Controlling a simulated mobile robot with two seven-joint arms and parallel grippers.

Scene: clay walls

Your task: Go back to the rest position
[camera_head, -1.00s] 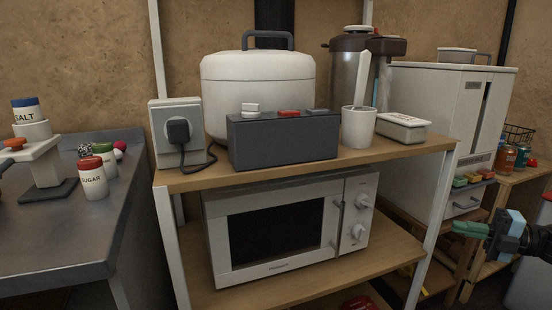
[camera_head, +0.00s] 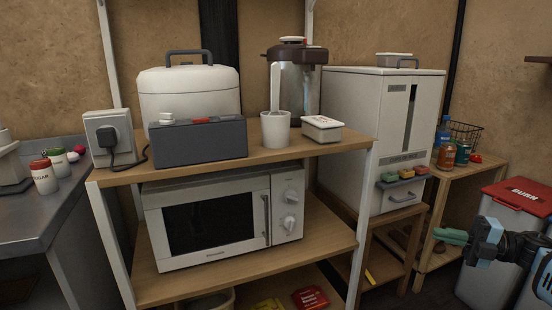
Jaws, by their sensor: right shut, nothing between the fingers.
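My right gripper (camera_head: 456,238) is at the right edge of the head view, with dark and light-blue parts and green fingers pointing left. Its fingers are shut with nothing between them. It hangs in the air in front of the low wooden table and the bins, touching nothing that I can see. My left gripper is not in view.
A wooden shelf (camera_head: 323,152) carries a rice cooker (camera_head: 190,98), a dark box (camera_head: 199,144) and a white cup (camera_head: 275,130), with a microwave (camera_head: 220,220) below. A white dispenser cabinet (camera_head: 368,130) stands right of it. A red-lidded bin (camera_head: 508,200) is near my right gripper.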

